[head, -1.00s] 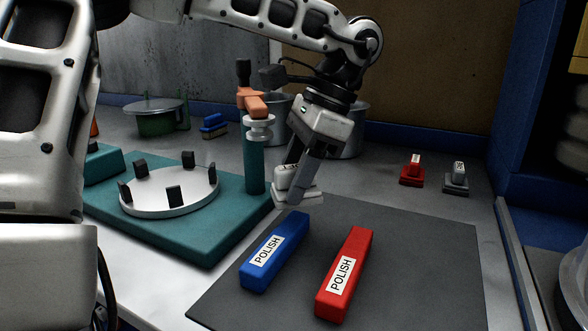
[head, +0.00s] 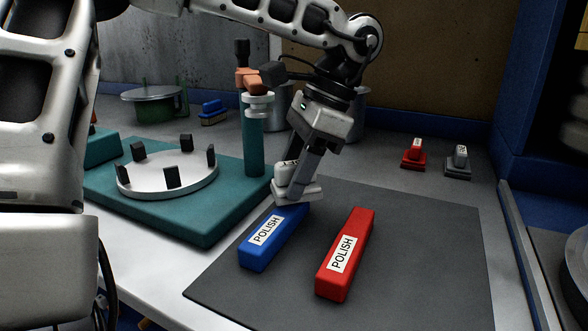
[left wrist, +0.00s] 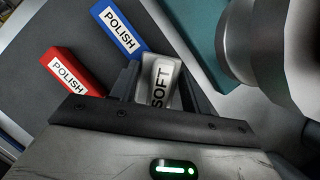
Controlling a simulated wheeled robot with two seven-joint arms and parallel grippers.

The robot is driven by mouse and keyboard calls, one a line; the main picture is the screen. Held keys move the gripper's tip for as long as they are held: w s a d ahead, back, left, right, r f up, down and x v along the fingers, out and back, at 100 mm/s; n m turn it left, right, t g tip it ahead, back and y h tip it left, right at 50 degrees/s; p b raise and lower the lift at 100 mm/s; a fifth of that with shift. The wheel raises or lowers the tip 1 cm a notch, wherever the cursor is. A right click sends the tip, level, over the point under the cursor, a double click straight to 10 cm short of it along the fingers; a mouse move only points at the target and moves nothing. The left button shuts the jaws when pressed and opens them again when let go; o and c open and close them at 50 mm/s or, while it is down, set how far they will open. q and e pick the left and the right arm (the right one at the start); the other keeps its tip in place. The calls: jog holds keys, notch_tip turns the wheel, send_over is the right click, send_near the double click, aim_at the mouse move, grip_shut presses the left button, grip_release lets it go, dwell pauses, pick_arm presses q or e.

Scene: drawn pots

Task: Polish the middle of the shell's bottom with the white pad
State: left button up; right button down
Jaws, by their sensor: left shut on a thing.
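My left gripper (head: 300,177) is shut on the white pad (head: 298,192), a pale block with a wider base. Its label reads SOFT in the left wrist view (left wrist: 160,82). The gripper holds it near the far left edge of the dark mat, just behind the blue POLISH bar (head: 262,246), and it hides part of that bar's far end. I cannot tell whether the pad touches anything. I cannot pick out the shell for sure. The round plate (head: 150,178) on the teal fixture is empty, with several black jaws around it. My right gripper is not in view.
A red POLISH bar (head: 344,262) lies on the dark mat (head: 430,270). A teal post with an orange clamp (head: 250,78) stands left of the gripper. Metal pots (head: 357,115) are behind it. Red (head: 414,155) and grey (head: 458,163) handled blocks stand at the back right.

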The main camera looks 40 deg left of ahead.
aim_at(279, 164)
pick_arm(q)
jog(key=shift+f+b, duration=0.55)
dwell(1.4)
jog(key=shift+r+p, duration=2.7)
jog(key=shift+r, duration=0.9)
